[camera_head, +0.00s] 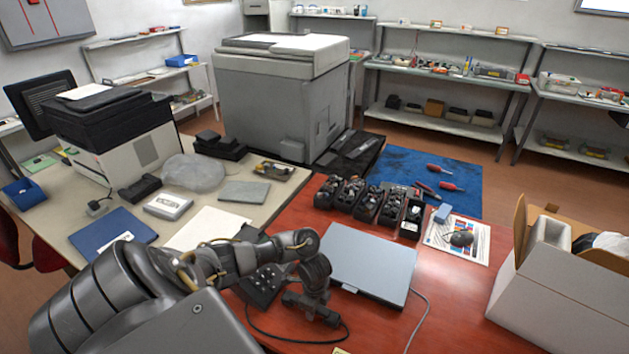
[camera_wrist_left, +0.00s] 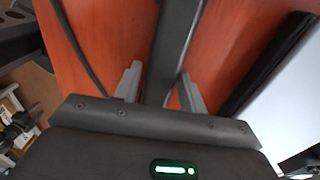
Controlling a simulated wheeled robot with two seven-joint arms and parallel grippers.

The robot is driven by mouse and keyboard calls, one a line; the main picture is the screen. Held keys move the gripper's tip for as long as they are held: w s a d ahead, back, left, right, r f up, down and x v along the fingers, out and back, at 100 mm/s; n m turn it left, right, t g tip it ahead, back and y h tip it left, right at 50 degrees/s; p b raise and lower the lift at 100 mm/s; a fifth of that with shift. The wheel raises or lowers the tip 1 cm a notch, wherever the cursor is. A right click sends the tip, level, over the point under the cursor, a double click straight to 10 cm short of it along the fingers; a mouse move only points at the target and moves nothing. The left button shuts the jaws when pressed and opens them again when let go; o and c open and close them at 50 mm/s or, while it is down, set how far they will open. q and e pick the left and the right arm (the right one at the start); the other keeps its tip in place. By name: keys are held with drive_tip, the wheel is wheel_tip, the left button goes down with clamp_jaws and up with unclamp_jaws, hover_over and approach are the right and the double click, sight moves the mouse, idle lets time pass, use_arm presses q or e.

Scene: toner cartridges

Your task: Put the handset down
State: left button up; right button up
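A dark handset (camera_head: 312,308) lies at the front of the red table, just right of the black telephone base (camera_head: 262,287) with its keys. My left gripper (camera_head: 315,285) points down over the handset. In the left wrist view, a long dark bar that looks like the handset (camera_wrist_left: 165,60) runs between the two grey fingers of my left gripper (camera_wrist_left: 160,75). Red tabletop shows beside the bar near the fingers, so they look apart from it. The fingers' contact is hidden in the head view. My right gripper is in neither view.
A closed grey laptop (camera_head: 368,262) lies close to the right of the handset. A thin cord (camera_head: 300,341) loops along the front. Black bins (camera_head: 367,203) stand behind the laptop. An open carton (camera_head: 560,290) stands at the right. Red tabletop (camera_head: 455,300) is clear between laptop and carton.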

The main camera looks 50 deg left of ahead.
use_arm(q)
drive_tip(key=shift+o, duration=0.9)
wheel_tip(320, 180, up, 12)
drive_tip(key=p, duration=0.5)
drive_tip(key=shift+r, duration=0.15)
